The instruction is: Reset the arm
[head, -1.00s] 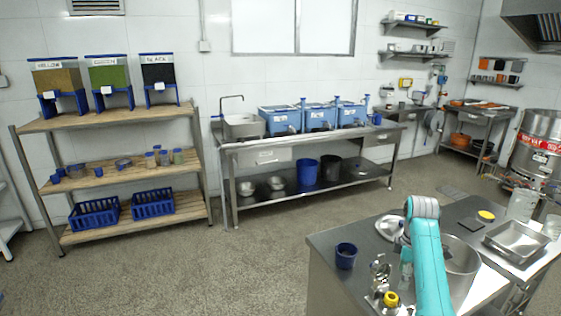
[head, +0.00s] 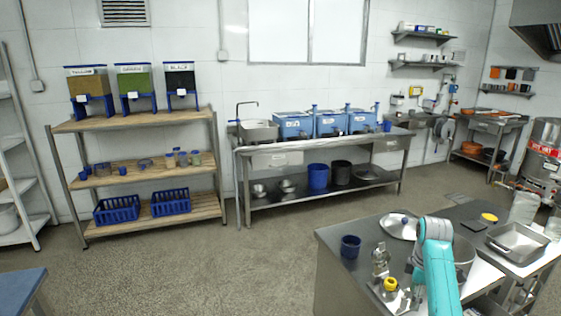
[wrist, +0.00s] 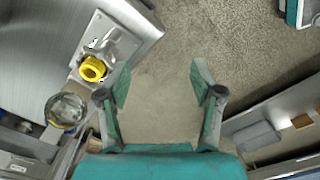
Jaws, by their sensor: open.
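My gripper (wrist: 158,88) is open and empty in the wrist view, its two green fingers spread above bare floor. In the head view my teal arm stands over the steel table at the lower right; the gripper itself cannot be made out there. A yellow-topped fitting (wrist: 93,68) on a metal machine part lies to the left of the gripper in the wrist view, apart from the fingers. It also shows in the head view (head: 390,285), left of my arm.
The steel table (head: 335,240) carries a dark blue cup (head: 350,246), a round metal lid (head: 397,228) and a steel tray (head: 518,240). A shelf with dispensers (head: 150,122) and a sink bench (head: 285,150) line the wall. The floor between is clear.

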